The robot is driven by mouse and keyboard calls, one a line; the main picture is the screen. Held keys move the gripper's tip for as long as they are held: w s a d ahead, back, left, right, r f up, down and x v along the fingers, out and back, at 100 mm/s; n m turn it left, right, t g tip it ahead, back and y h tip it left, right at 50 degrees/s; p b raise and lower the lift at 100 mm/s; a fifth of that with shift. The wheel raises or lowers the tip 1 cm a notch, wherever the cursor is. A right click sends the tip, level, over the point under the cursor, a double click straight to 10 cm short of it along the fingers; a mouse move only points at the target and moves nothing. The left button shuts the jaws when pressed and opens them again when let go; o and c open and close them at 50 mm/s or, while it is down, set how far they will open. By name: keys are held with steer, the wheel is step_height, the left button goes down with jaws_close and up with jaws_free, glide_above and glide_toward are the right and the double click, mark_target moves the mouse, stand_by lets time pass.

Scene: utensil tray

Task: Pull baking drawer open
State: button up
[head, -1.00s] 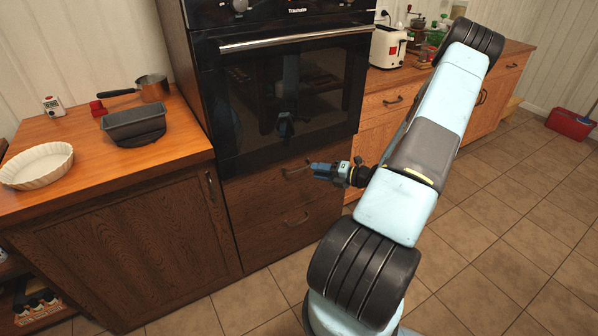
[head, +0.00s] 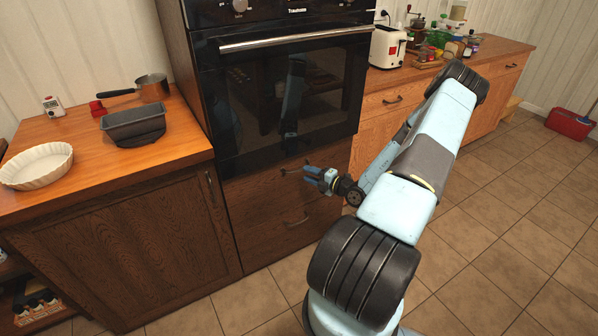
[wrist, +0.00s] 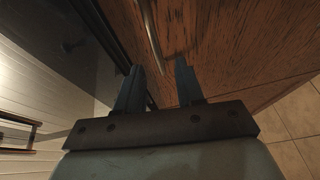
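No label tells which is the baking drawer. The upper drawer's handle (head: 291,171) is partly hidden behind my gripper (head: 311,175). A curved metal handle (wrist: 152,42) lies just beyond the fingertips, roughly in line with the gap, on the wooden front.
The black oven (head: 285,95) with its bar handle (head: 290,40) is directly above the drawers. A wooden counter (head: 185,140) stands left, holding a loaf pan (head: 133,124), a white dish (head: 38,166) and a saucepan (head: 152,88).

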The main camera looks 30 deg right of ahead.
mark_target(299, 170)
steer(key=shift+x, duration=2.75)
steer(key=shift+s, duration=0.1)
jaws_close()
steer(key=shift+f, duration=0.1)
